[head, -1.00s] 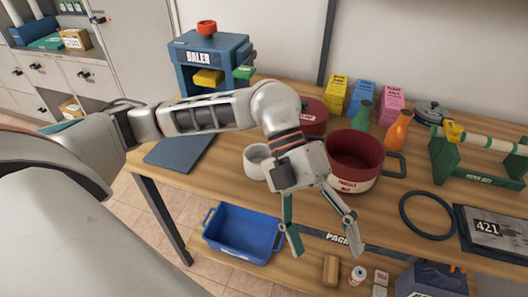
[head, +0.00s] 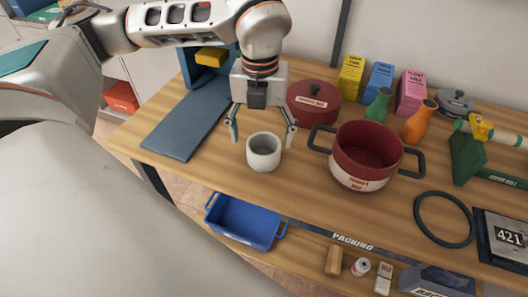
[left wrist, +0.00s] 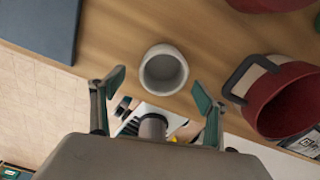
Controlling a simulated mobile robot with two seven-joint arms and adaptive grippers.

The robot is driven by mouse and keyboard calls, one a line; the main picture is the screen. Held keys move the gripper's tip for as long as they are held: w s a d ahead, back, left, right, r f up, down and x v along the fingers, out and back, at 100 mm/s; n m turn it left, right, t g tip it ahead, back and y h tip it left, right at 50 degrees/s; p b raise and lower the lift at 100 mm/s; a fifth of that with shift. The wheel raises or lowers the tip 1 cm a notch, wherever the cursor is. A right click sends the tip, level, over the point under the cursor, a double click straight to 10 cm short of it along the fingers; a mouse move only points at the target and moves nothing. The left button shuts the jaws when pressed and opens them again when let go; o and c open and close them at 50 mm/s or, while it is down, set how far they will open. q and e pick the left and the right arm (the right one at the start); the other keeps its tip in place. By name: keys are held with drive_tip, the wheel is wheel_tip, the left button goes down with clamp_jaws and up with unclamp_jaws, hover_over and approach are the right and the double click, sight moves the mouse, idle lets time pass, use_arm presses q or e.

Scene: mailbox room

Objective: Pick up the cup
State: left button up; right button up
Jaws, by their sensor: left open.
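The cup (head: 263,154) is a small pale grey, handleless cup standing upright on the wooden table, left of the red pot. My left gripper (head: 262,136) is open above and behind it in the head view, with one fingertip to each side of the cup in the picture. In the left wrist view the cup (left wrist: 163,70) lies just beyond the two spread fingertips (left wrist: 160,88), roughly centred between them. Nothing is between the fingers. My right gripper is not in view.
The red pot (head: 352,178) with black handles stands close to the cup's right. A red lidded pot (head: 313,103) is behind. A dark blue slab (head: 187,122) lies to the left. A blue bin (head: 243,222) sits below the table's front edge.

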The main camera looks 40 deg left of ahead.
sight(263, 149)
use_arm(q)
drive_tip(key=f, duration=0.4)
drive_tip(key=shift+w+d+f, duration=0.1)
drive_tip(key=shift+d+f, duration=0.15)
drive_tip(key=shift+c, duration=0.3)
drive_tip(key=c, duration=0.9)
drive_tip(key=shift+r+p, duration=1)
drive_tip(key=shift+r, duration=9)
